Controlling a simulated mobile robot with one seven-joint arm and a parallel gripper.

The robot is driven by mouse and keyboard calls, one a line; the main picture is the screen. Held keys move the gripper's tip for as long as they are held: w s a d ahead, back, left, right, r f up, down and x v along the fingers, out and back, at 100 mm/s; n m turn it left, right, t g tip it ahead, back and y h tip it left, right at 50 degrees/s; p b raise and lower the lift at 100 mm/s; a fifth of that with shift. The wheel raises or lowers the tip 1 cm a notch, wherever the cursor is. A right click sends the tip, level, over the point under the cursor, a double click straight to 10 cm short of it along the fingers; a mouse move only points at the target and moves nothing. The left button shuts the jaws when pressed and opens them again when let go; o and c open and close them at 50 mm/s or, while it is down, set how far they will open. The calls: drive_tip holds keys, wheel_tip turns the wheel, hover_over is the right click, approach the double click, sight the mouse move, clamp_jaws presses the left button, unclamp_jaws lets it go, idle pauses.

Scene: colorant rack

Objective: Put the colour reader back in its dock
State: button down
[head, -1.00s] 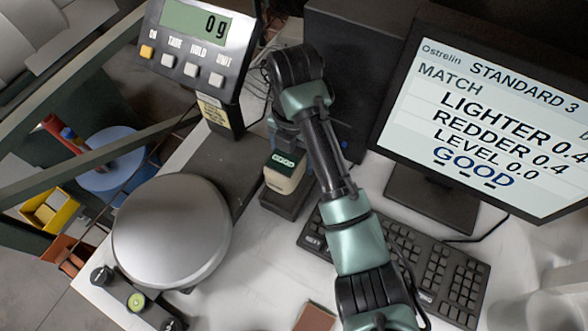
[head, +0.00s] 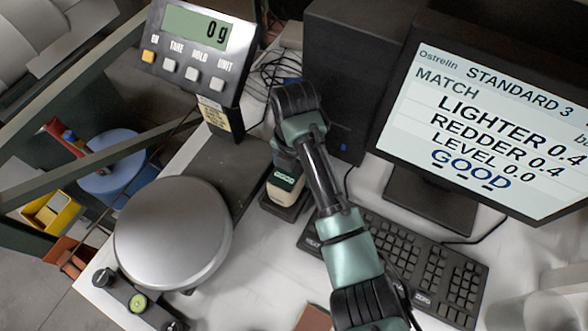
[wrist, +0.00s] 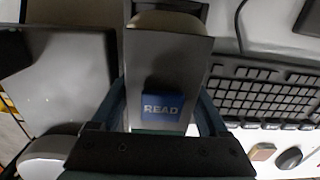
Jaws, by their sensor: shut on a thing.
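The colour reader (head: 284,188) is a pale, boxy handheld with a small dark green screen showing GOOD. It stands roughly upright, its lower end at the dark dock (head: 293,212); I cannot tell whether it is fully seated. My gripper (wrist: 165,98) is shut on the reader, with one finger along each side. In the wrist view the reader's grey body (wrist: 168,62) fills the space between the fingers, with its blue READ button facing the camera. In the head view my wrist hides the reader's upper part.
A scale with a round pan (head: 172,238) and a display post (head: 200,60) stands left of the dock. The keyboard (head: 425,262) and monitor (head: 490,120) are to the right. A dark computer case (head: 345,75) stands behind. Small knobs (head: 137,302) sit at the front left.

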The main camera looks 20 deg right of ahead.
drive_tip(key=shift+s+f, duration=0.1)
drive_tip(key=shift+f, duration=0.25)
drive_tip(key=shift+c, duration=0.8)
unclamp_jaws()
drive_tip(key=shift+s+a, duration=0.1)
drive_tip(key=shift+a, duration=0.05)
drive_tip(key=shift+o, duration=0.8)
drive_tip(key=shift+f, duration=0.2)
drive_tip(key=shift+r, duration=0.65)
drive_tip(key=r+p, duration=0.3)
drive_tip(key=r, duration=0.9)
drive_tip(key=shift+w, duration=0.2)
